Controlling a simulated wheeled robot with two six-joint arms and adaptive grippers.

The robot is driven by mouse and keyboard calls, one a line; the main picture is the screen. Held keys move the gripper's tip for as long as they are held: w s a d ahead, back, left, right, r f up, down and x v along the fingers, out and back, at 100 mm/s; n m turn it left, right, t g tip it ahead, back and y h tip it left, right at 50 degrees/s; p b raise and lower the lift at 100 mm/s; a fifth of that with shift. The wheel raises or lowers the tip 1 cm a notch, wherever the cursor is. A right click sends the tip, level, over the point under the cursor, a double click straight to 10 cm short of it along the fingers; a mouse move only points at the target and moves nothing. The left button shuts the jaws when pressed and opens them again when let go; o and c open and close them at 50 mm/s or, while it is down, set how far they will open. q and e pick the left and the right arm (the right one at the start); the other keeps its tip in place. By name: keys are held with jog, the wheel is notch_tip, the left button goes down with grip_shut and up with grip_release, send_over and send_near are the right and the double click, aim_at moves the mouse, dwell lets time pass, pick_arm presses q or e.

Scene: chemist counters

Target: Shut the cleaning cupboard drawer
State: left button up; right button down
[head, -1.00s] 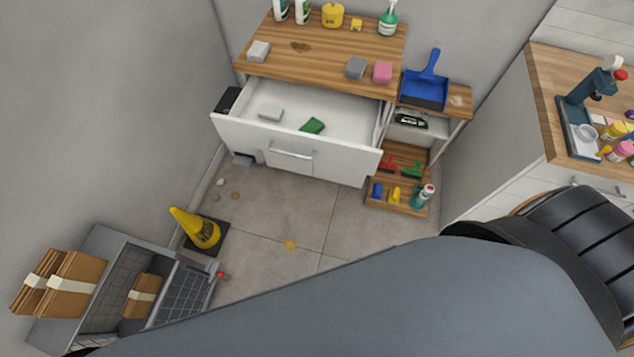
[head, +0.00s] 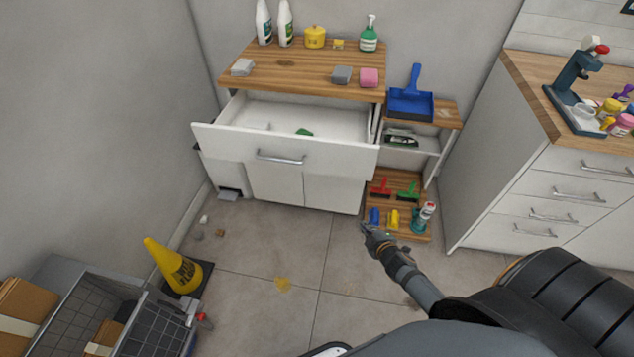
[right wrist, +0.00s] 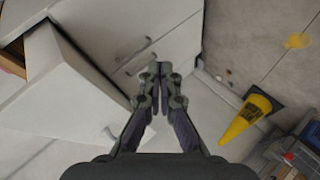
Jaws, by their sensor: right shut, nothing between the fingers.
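The cleaning cupboard drawer (head: 285,150) is white with a metal bar handle (head: 281,157). It stands pulled out under the wooden cupboard top (head: 305,68), and a green item (head: 304,132) shows inside it. My right gripper (head: 368,232) is in front of the cupboard, to the lower right of the drawer in the head view, apart from it. In the right wrist view my right gripper (right wrist: 160,70) is shut with nothing between its fingers; white cupboard or drawer fronts lie beyond. My left gripper is not in view.
A shelf unit with a blue dustpan (head: 411,100) and small brushes stands right of the cupboard. A yellow cone (head: 172,265) and a grey crate (head: 120,285) stand at lower left. A white drawer counter (head: 560,195) is at right.

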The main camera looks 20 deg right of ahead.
aim_at(310, 158)
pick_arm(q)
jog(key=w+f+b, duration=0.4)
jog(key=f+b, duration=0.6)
pick_arm(e)
jog(key=w+a+r+n+t+y, duration=0.2)
jog(key=w+a+r+n+t, duration=0.1)
jog(key=a+r+n, duration=0.3)
jog(key=w+a+r+n+t+y, duration=0.3)
jog(key=a+r, duration=0.1)
jog(key=r, duration=0.5)
jog(key=w+p, duration=0.6)
jog(key=w, duration=0.6)
jog(key=shift+w+d+f+p, duration=0.1)
jog(key=shift+w+p, duration=0.15)
jog(key=shift+p, duration=0.15)
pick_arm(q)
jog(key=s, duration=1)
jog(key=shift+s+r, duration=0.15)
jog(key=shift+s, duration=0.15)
pick_arm(e)
jog(key=shift+w+d, duration=0.2)
jog(key=shift+w, duration=0.1)
